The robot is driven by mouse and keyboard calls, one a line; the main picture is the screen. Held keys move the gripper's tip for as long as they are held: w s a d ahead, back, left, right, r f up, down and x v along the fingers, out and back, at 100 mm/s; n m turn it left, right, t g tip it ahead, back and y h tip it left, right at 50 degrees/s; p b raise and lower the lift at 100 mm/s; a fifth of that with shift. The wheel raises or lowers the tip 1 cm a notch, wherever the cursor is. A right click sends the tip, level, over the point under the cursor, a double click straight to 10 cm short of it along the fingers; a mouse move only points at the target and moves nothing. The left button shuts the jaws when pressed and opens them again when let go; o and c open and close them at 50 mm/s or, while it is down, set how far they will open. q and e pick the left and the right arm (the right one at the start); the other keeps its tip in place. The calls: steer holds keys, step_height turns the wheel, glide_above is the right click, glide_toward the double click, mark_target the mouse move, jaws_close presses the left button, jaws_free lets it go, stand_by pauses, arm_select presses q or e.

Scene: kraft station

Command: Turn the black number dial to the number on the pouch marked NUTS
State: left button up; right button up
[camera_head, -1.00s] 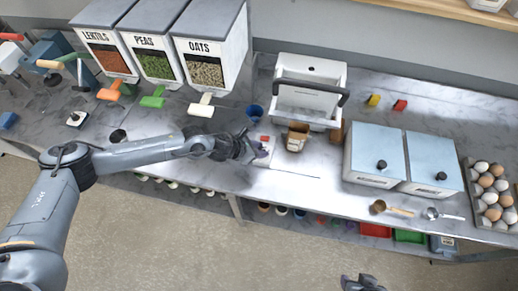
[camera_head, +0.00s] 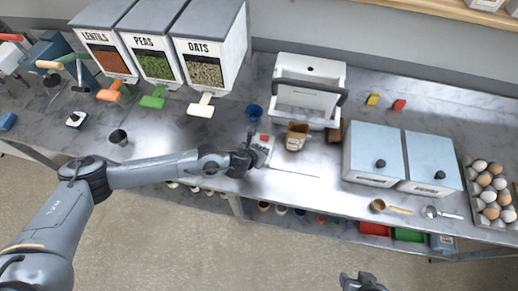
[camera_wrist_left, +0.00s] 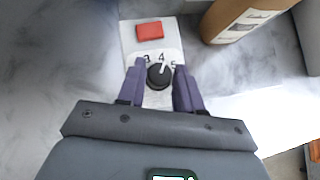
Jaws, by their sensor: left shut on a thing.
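The black number dial (camera_wrist_left: 160,75) sits on a white panel (camera_wrist_left: 137,36) with a red block at its far end. Numbers 3, 4 and 5 show around it. The dial's white pointer line points up and slightly right, near the 4. My left gripper (camera_wrist_left: 160,88) has its purple fingers on both sides of the dial, shut on it. In the head view my left gripper (camera_head: 247,153) is at the panel (camera_head: 263,157) and hides the dial. A brown pouch (camera_head: 297,136) stands right of the panel; its label (camera_wrist_left: 250,24) is not readable. My right gripper (camera_head: 362,284) is at the bottom edge, away from the counter.
A white machine with a dark handle (camera_head: 308,98) stands behind the pouch. A blue cup (camera_head: 253,112) is behind the panel. Two blue-topped boxes with black knobs (camera_head: 375,150) are to the right, and an egg tray (camera_head: 511,220) is at far right. Food dispensers (camera_head: 210,40) stand back left.

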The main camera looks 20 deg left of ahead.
arm_select(q)
steer(key=n+y, duration=0.1)
steer(key=n, duration=0.1)
steer(key=n+y, duration=0.2)
steer(key=shift+d+r+n+y+p, duration=0.1)
steer(key=shift+d+n+y+p, duration=0.2)
steer(key=shift+d+n+p, duration=0.1)
steer(key=n+g+y+p, duration=0.1)
steer(key=n+y, duration=0.1)
steer(key=n, duration=0.1)
steer(key=shift+n+g+y, duration=0.3)
steer(key=shift+w+n+g+y+p, duration=0.1)
steer(key=shift+n+g+y+p, duration=0.3)
steer(key=shift+n, duration=0.3)
steer(key=o, duration=1)
steer(key=shift+d, duration=0.1)
steer(key=v, duration=1)
steer(key=shift+d+r+p, duration=0.1)
steer(key=shift+d+p, duration=0.1)
steer(key=shift+p, duration=0.15)
